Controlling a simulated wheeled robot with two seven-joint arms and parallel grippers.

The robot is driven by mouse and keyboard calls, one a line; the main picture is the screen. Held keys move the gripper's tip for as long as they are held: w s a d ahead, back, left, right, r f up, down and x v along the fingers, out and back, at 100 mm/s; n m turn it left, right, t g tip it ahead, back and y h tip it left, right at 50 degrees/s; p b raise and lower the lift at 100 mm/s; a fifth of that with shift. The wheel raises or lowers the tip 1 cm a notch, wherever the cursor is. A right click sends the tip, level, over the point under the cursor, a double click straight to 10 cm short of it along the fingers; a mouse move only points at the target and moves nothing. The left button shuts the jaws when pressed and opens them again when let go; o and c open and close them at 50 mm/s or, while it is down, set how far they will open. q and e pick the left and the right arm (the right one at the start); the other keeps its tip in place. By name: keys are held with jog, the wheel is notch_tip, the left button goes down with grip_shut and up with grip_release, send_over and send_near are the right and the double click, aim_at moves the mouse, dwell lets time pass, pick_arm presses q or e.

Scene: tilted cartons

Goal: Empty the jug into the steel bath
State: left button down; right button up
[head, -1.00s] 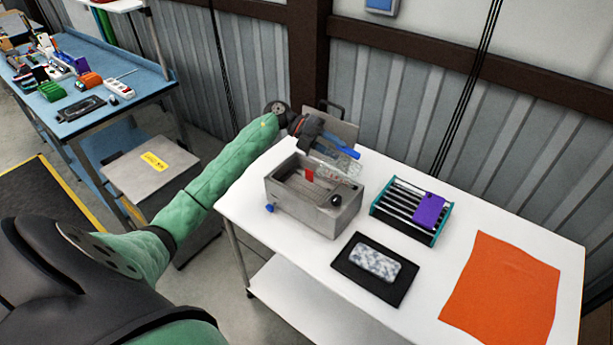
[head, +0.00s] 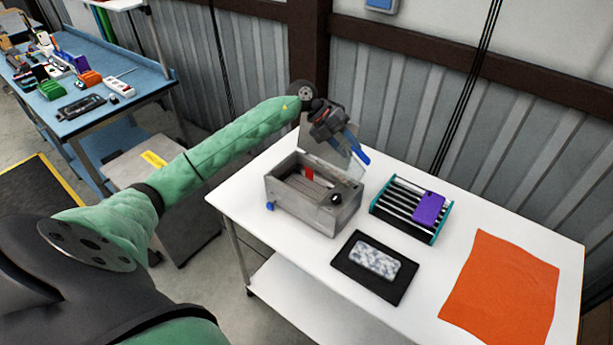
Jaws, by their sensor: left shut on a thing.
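The steel bath (head: 341,218) is an open grey box on the white table, with a blue tap (head: 270,206) low on its left side and a black knob (head: 337,198) near its right end. A red piece (head: 309,173) shows inside it. My left gripper (head: 354,147), with blue fingers, is above the bath's back right part. It is shut on a clear jug (head: 343,165), which hangs over the bath's back edge and looks tilted. The see-through jug is hard to make out, and I cannot see any liquid. My right gripper is out of view.
Right of the bath stands a teal-ended rack (head: 382,213) with a purple item (head: 429,209) on it. In front lie a black mat (head: 346,267) with a patterned block (head: 375,262) and an orange cloth (head: 505,290). A blue bench (head: 130,75) stands at far left.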

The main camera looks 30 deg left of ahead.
aim_at(368, 160)
pick_arm(q)
jog(key=shift+w+d+g+y, duration=0.2)
jog(key=shift+d+g+y, duration=0.1)
jog(key=shift+d+y, duration=0.95)
jog(key=shift+w+d+y, duration=0.2)
jog(key=shift+d+y, duration=0.75)
jog(key=shift+d, duration=0.05)
jog(key=shift+w+d+f+y+b, duration=0.15)
jog(key=shift+d+f+y+b, duration=0.25)
jog(key=shift+d+f+y, duration=0.5)
jog(key=shift+w+d+f+g+y, duration=0.2)
jog(key=shift+d+g+y, duration=0.1)
jog(key=shift+d+y, duration=0.2)
jog(key=d+f+y, duration=0.1)
jog(key=d+f+y+b, duration=0.1)
jog(key=shift+w+d+f+g+y, duration=0.1)
jog(key=shift+d+f+g+y, duration=0.05)
jog(key=shift+f+g+y, duration=0.2)
jog(key=shift+r, duration=0.1)
